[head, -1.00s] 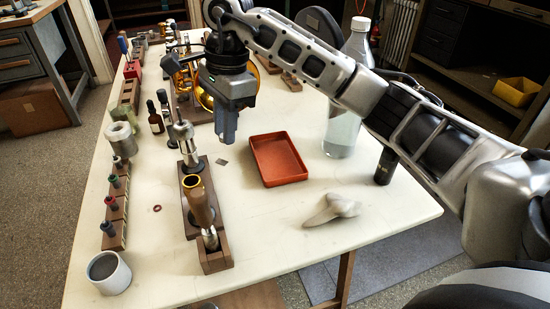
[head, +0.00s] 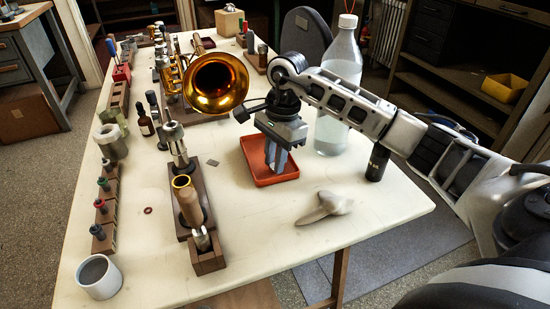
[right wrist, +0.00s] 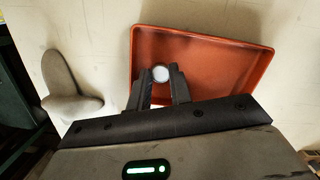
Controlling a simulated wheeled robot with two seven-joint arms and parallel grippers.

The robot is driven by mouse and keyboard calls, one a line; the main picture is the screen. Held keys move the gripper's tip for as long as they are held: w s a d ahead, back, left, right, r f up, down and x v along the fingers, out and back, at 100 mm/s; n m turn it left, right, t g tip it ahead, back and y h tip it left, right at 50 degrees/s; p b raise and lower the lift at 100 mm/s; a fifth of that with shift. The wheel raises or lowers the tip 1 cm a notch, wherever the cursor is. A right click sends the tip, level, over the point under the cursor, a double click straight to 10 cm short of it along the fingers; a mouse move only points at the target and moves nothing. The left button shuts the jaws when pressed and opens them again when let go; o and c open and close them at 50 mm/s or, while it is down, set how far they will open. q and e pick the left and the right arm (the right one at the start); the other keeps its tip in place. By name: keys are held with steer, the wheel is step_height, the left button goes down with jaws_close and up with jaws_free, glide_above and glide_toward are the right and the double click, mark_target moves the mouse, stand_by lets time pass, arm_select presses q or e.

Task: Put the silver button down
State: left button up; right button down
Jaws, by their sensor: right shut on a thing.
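The silver button (right wrist: 160,73) is a small round bright disc, held between the fingertips of my right gripper (right wrist: 161,75) in the right wrist view. In the head view my right gripper (head: 276,160) points down at the red-orange tray (head: 278,181), and the button is hidden there. The tray shows in the right wrist view (right wrist: 228,65) as a shallow rectangle, its visible floor empty. The button appears over the tray near one edge; I cannot tell whether it touches the floor. My left gripper is not in view.
A brass horn (head: 220,82) stands behind and left of the tray. A clear bottle (head: 337,90) and a dark cylinder (head: 377,162) are to its right. A grey-beige lump (head: 325,207) lies in front.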

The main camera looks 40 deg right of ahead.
steer(key=shift+f, duration=0.15)
steer(key=shift+f, duration=0.1)
steer(key=c, duration=1.6)
jaws_free()
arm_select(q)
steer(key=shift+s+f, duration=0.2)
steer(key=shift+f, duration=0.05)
arm_select(e)
steer(key=shift+o, duration=0.2)
steer(key=shift+r, duration=0.2)
arm_select(q)
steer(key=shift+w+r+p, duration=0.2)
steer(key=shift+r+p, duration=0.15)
steer(key=shift+p, duration=0.15)
arm_select(e)
step_height(320, 180, up, 12)
steer(key=d, duration=0.1)
steer(key=shift+d, duration=0.4)
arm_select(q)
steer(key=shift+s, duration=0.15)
arm_select(e)
steer(key=shift+f, duration=0.15)
